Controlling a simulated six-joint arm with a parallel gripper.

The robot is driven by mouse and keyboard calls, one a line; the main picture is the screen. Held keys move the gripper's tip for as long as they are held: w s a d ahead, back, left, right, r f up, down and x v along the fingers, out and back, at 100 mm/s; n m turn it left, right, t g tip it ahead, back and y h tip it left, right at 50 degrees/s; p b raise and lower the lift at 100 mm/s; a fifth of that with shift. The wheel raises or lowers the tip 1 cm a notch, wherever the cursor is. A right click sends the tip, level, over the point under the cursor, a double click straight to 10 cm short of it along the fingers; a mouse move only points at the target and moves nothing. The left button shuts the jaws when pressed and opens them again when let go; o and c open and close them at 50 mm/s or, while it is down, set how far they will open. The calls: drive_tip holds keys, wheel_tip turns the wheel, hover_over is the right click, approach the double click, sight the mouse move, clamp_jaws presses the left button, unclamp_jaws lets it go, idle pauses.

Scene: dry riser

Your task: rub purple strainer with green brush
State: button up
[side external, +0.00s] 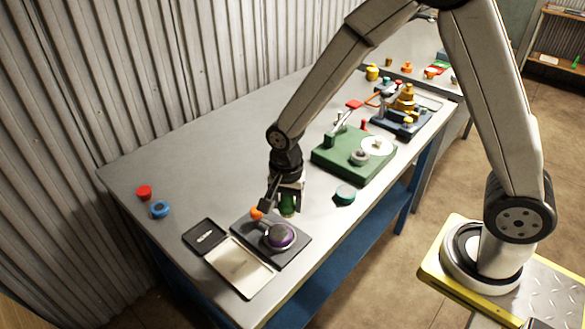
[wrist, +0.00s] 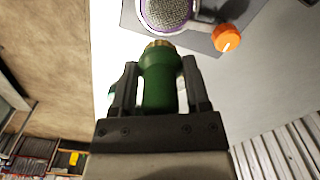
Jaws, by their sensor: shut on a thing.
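The purple strainer (side external: 280,237) sits on a dark grey square mat near the front of the table. Its round mesh face and purple rim show at the top of the wrist view (wrist: 168,12). An orange knob (wrist: 227,38) is beside it. My gripper (side external: 289,199) is shut on the green brush (wrist: 159,80), which also shows between the fingers in the side view (side external: 287,205). The brush's tan bristle end (wrist: 158,45) points toward the strainer. In the wrist view it lies close to the rim; I cannot tell whether they touch.
A pale plate (side external: 240,268) and a small black tray (side external: 206,236) lie left of the mat. Red (side external: 144,191) and blue (side external: 160,208) rings lie farther left. A green board (side external: 340,160) and a teal ring (side external: 345,193) are right. The table's back left is clear.

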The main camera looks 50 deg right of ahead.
drive_tip(key=shift+r, duration=2.1)
